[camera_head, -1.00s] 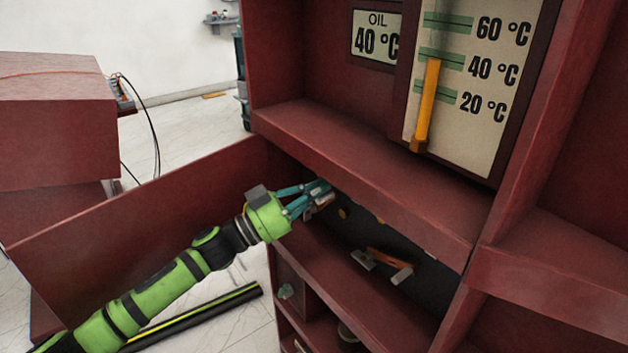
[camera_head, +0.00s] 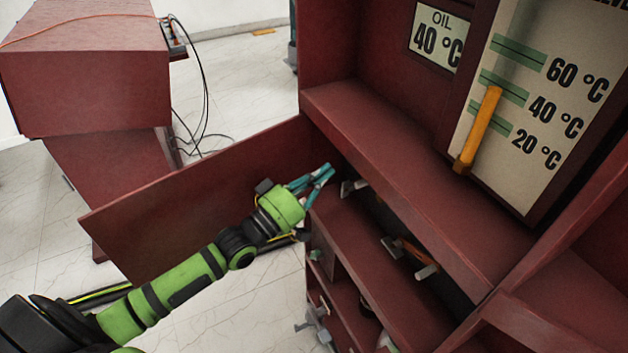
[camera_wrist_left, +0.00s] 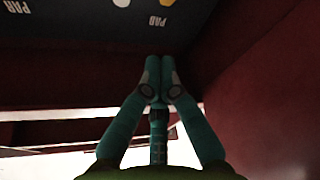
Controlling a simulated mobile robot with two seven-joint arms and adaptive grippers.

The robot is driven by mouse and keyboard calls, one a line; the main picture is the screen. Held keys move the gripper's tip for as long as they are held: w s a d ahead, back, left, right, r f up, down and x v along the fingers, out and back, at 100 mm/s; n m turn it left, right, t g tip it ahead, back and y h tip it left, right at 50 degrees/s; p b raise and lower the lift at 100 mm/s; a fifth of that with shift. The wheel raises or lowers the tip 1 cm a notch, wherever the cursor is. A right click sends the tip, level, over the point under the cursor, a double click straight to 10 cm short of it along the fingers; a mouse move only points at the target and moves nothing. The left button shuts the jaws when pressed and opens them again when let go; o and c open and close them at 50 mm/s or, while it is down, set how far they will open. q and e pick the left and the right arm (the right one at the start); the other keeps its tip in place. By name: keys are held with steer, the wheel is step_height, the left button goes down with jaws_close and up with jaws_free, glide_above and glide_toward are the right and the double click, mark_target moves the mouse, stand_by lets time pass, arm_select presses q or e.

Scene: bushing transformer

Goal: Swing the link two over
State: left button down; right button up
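An orange-brown link (camera_head: 411,251) lies between pale end pieces in the dark recess under the red shelf. Another pale fitting (camera_head: 350,188) shows further left in the same recess. My left gripper (camera_head: 328,170) is beside the recess's left end, left of that fitting and well apart from the orange-brown link. In the left wrist view its fingers (camera_wrist_left: 159,70) come together at the tips with nothing visible between them. My right gripper is not in view.
A red open door panel (camera_head: 200,200) stands behind my left arm. A shelf edge (camera_head: 400,180) overhangs the recess. A gauge with an orange pointer (camera_head: 480,130) is above it. A lower shelf (camera_head: 360,260) lies below. A red box (camera_head: 85,75) stands at left.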

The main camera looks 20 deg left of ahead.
mark_target(356, 186)
arm_select(q)
steer(key=w+d, duration=0.1)
steer(key=w+d+f, duration=0.1)
steer(key=d, duration=0.1)
steer(key=w+d, duration=0.1)
steer(key=shift+w+d+f+p, duration=0.1)
steer(key=shift+d+f+p, duration=0.1)
steer(key=shift+f+p, duration=0.15)
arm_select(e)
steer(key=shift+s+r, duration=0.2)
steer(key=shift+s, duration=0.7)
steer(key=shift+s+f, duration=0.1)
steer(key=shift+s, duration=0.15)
